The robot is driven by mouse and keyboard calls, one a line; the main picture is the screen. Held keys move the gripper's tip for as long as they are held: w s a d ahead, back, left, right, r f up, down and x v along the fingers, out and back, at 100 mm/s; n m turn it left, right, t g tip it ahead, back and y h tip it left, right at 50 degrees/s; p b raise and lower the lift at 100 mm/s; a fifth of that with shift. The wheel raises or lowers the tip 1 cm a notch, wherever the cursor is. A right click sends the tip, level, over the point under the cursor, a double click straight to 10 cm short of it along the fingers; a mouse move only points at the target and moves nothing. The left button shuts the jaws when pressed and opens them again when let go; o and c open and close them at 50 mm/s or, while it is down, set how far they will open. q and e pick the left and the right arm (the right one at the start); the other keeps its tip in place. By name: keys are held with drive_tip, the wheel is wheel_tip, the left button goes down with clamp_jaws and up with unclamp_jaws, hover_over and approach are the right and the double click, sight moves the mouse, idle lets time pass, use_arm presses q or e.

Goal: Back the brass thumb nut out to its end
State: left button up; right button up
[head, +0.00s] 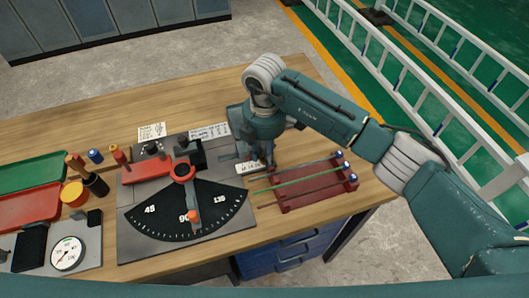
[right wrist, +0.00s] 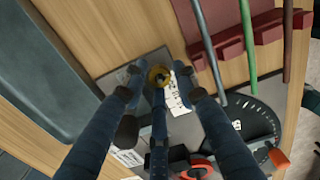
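The brass thumb nut (right wrist: 158,76) shows in the right wrist view as a small round brass-coloured piece with a dark centre, at the edge of the grey plate. My right gripper (right wrist: 162,72) has its dark blue fingers spread on either side of the nut, with gaps visible between them and it. In the head view my right gripper (head: 258,158) points down at the right rear edge of the bending plate (head: 235,222); it hides the nut there. My left gripper is not in view.
A black angle dial (head: 170,225) and red lever (head: 147,172) are on the plate. A dark red rack (head: 315,190) with a green bar stands to the right. Red and green trays (head: 35,170) and a gauge (head: 68,254) are at left.

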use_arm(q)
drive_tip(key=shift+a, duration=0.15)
use_arm(e)
clamp_jaws()
drive_tip(key=n+b, duration=0.3)
drive_tip(key=shift+w+f, duration=0.1)
drive_tip(key=shift+f, duration=0.1)
drive_tip(key=shift+r+n+b, duration=0.15)
drive_tip(key=shift+n+b, duration=0.25)
drive_tip(key=shift+n, duration=0.3)
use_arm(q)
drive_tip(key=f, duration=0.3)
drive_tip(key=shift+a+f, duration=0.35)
use_arm(e)
drive_tip(key=shift+r, duration=0.1)
unclamp_jaws()
drive_tip(key=shift+r, duration=0.1)
